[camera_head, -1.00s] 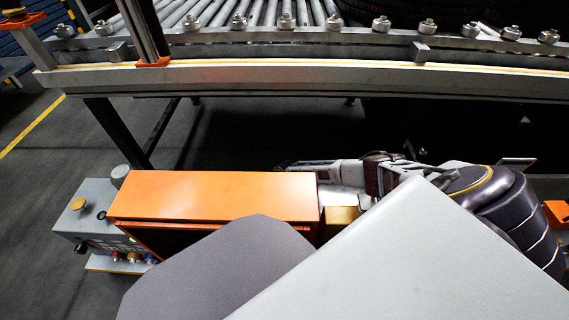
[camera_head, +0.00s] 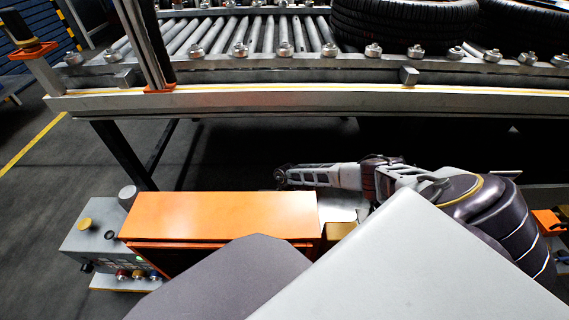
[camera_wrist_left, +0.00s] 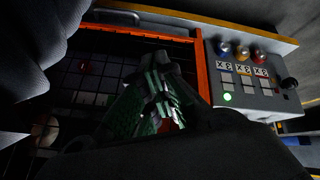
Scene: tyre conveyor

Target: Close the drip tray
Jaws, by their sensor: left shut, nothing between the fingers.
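The orange machine housing (camera_head: 230,215) stands at the lower middle of the head view, its near face mostly hidden by my own body. The left wrist view shows its orange-framed opening (camera_wrist_left: 199,75) with a dark grid inside. A pale bar (camera_wrist_left: 115,17) lies along the opening's far edge; I cannot tell whether it is the drip tray. My left gripper (camera_wrist_left: 158,62) is shut and empty in front of the opening; contact is unclear. My right gripper (camera_head: 281,177) lies behind the housing, pointing left; its finger state is unclear.
A grey control box (camera_head: 95,245) with coloured knobs adjoins the housing on the left. It also shows in the wrist view (camera_wrist_left: 240,85), with a lit green lamp. Behind stands the roller conveyor (camera_head: 300,100) carrying black tyres (camera_head: 390,22). Dark floor separates them.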

